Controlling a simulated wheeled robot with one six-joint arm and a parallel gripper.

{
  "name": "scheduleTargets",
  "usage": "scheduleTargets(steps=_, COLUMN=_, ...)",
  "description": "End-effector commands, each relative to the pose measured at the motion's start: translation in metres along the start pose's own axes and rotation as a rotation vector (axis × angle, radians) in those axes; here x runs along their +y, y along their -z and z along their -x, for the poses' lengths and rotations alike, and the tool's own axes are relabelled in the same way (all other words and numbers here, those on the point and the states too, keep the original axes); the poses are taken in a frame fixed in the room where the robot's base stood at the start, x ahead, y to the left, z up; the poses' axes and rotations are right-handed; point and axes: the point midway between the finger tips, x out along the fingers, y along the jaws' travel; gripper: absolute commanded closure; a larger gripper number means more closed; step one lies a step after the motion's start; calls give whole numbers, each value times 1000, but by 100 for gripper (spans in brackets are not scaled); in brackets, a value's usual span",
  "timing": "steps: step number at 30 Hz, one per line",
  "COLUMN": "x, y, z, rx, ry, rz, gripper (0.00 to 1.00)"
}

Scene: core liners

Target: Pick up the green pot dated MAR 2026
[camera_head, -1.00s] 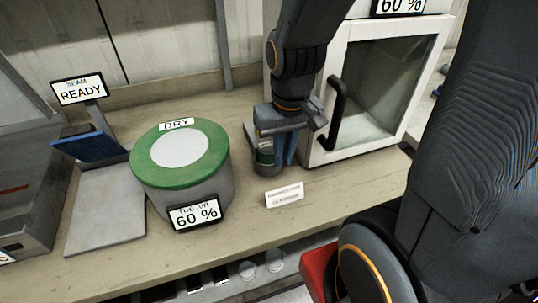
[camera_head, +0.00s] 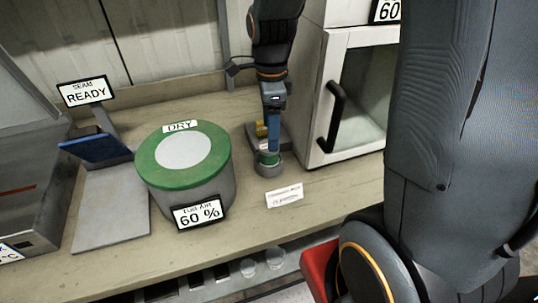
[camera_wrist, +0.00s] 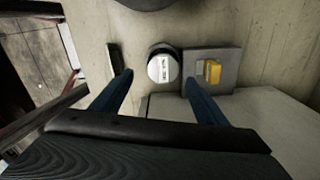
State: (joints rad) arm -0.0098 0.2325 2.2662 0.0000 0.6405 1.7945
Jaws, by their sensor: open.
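A small round pot (camera_head: 267,170) with a green band stands on the bench, left of the white cabinet. In the wrist view, my gripper (camera_wrist: 157,79) is open, with one blue finger on each side of the pot's line. I cannot tell whether either finger touches it.
A yellow block (camera_wrist: 212,71) sits on a grey plate (camera_wrist: 228,60) beside the pot. The large green-lidded DRY tub (camera_head: 165,165) is left; the white cabinet (camera_head: 312,130) with a black handle is close right.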

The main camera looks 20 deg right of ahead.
Motion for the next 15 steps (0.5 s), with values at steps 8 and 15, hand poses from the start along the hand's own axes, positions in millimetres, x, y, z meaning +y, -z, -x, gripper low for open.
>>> scheduleTargets(steps=8, x=-1, y=-1, z=-16, rx=2, ry=-6, rz=-49, gripper=33)
scheduleTargets(steps=15, x=-2, y=-2, z=-34, rx=1, ry=-5, rz=-48, gripper=33)
